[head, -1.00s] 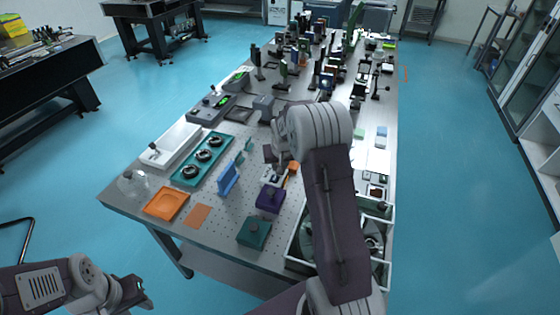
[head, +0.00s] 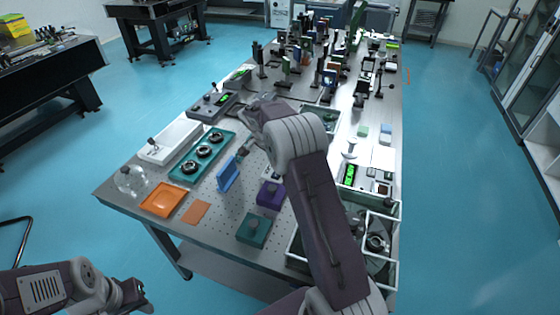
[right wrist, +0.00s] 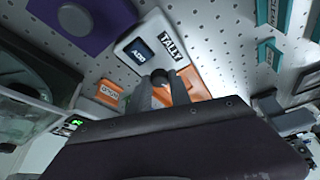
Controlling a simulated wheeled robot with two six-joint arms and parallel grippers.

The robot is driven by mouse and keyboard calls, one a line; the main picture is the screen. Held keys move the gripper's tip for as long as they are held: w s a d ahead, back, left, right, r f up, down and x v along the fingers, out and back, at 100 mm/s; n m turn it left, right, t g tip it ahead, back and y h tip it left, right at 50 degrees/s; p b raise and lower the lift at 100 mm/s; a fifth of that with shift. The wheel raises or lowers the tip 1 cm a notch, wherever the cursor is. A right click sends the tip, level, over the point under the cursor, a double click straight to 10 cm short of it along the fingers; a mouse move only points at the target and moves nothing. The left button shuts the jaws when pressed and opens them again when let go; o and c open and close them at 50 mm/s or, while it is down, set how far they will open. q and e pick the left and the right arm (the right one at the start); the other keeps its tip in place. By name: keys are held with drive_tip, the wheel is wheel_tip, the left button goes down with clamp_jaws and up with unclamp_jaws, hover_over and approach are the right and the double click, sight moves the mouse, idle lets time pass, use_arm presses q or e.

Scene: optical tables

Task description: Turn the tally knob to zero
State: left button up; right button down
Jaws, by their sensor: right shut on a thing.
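The tally box (right wrist: 133,38), pale with a black TALLY label and a small dark display, shows in the right wrist view. The tally knob (right wrist: 160,75), dark and round-topped, stands at the box's edge. My right gripper (right wrist: 163,84) is shut on it, with a finger on each side.
A purple box (head: 271,194) with a knob is beside the tally box. A teal box (head: 252,230), a blue stand (head: 229,176) and an orange tray (head: 162,200) stand nearby. A divided bin (head: 297,263) is at the right front. Optics crowd the table's far end.

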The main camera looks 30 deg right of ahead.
drive_tip(key=shift+w+a+m+g+p, duration=0.1)
drive_tip(key=shift+m+g+p, duration=0.3)
drive_tip(key=shift+m, duration=0.7)
drive_tip(key=c, duration=1.5)
unclamp_jaws()
drive_tip(key=v, duration=0.9)
drive_tip(key=shift+p, duration=0.3)
